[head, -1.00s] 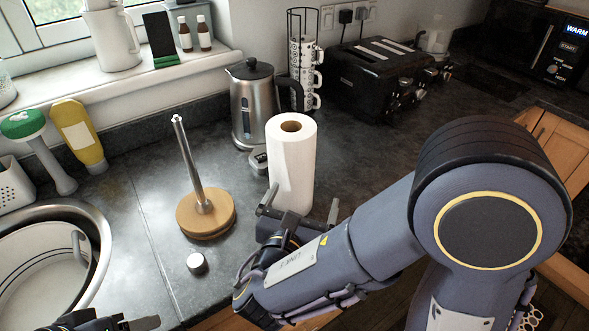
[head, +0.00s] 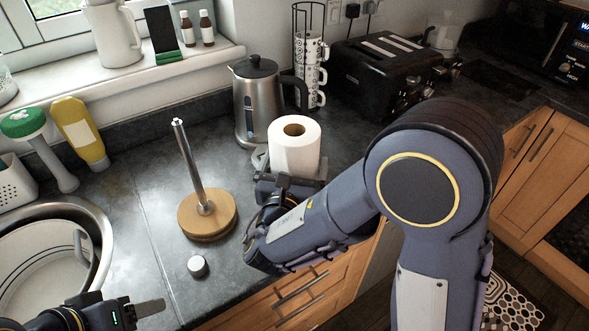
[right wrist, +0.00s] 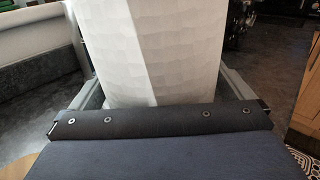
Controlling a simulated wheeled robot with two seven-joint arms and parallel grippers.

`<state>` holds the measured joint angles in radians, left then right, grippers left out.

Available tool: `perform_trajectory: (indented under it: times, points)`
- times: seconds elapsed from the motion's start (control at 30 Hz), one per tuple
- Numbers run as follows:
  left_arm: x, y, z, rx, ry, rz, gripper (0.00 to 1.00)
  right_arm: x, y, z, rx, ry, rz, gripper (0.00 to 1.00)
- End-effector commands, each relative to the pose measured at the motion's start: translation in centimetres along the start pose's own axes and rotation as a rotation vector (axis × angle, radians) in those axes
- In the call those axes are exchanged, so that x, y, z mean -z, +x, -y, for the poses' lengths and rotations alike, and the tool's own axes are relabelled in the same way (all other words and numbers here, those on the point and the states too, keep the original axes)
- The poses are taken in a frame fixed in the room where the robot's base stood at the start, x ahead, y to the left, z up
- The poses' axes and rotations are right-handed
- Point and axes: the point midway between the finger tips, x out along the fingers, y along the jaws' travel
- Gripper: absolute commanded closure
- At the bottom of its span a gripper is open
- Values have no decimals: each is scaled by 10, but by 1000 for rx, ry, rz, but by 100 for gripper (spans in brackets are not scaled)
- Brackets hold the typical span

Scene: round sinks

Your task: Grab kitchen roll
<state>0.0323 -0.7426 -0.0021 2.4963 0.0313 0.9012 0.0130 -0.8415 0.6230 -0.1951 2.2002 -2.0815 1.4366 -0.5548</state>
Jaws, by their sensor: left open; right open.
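The white kitchen roll (head: 295,150) stands upright on the dark worktop in front of the kettle, its lower part hidden by my right gripper in the head view. My right gripper (head: 290,178) is open around it, with the roll (right wrist: 160,50) between the two fingers in the right wrist view, one finger on each side. Whether the fingers touch the roll is hard to tell. My left gripper (head: 150,308) is open and empty at the bottom left, beside the sink, only partly in view.
A wooden roll holder (head: 207,216) with a metal rod stands left of the roll, its silver cap (head: 198,266) in front. A kettle (head: 256,105), a mug rack (head: 310,70) and a toaster (head: 385,70) stand behind. The round sink (head: 95,225) is at left.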

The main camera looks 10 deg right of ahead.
Motion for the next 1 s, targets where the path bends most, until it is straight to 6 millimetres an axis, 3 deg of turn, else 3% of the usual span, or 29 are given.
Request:
perform_trajectory:
  times: [0.13, 0.43, 0.77, 1.0]
  points:
    - [0, 0, 0, 0, 0, 0, 40, 0, 0, 0, 0, 0, 0, 0]
    - [0, 0, 0, 0, 0, 0, 40, 0, 0, 0, 0, 1, 0, 39]
    - [0, 0, 0, 0, 0, 0, 40, -4, 0, 0, 0, 3, 2, 39]
    - [-1, 1, 1, 0, 0, 0, 40, -33, -1, 0, 0, 11, 3, 39]
